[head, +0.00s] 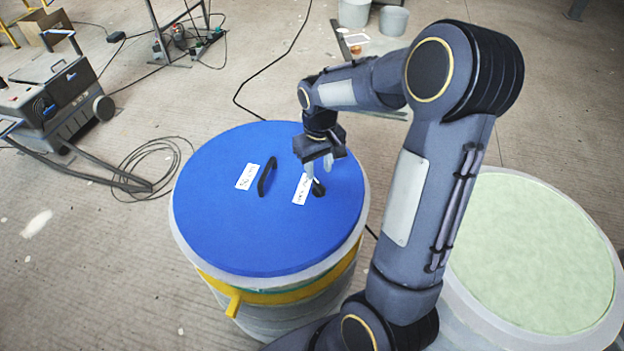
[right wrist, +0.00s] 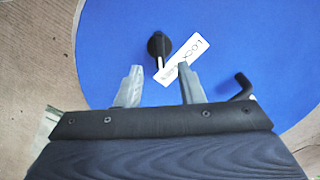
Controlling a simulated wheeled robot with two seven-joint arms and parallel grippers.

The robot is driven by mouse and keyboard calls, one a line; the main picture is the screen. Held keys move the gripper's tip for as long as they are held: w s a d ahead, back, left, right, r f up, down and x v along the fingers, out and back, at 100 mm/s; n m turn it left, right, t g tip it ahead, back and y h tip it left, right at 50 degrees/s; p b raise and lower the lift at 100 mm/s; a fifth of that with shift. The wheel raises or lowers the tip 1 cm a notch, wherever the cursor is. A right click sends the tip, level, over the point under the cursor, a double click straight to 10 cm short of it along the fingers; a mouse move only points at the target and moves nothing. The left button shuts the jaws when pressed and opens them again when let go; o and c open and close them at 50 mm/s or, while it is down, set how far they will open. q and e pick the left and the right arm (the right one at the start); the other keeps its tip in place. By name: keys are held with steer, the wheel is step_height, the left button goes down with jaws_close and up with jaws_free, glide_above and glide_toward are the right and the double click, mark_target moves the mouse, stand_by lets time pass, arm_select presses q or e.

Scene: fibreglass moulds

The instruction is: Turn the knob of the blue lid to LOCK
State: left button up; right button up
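The blue lid (head: 260,235) lies on a round drum in the head view. A small black knob (head: 318,188) sits on its right part; in the right wrist view the knob (right wrist: 157,44) carries a pale pointer line running toward the picture bottom. A white label (right wrist: 183,58) beside it reads LOCK at its upper right end; its other word is too small to read. My right gripper (head: 319,170) hovers over the lid close to the knob. In the right wrist view its fingers (right wrist: 161,82) are apart and empty, with the knob beyond the tips. My left gripper is out of view.
A black bar handle (head: 267,176) stands up from the lid, with another white label (head: 248,176) left of it. A second drum with a pale green top (head: 530,250) stands at right, partly behind my right arm. A machine (head: 55,95) and cables lie left.

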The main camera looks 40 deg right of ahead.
mark_target(319, 184)
step_height(319, 184, down, 5)
steer(key=shift+f, duration=0.15)
jaws_close()
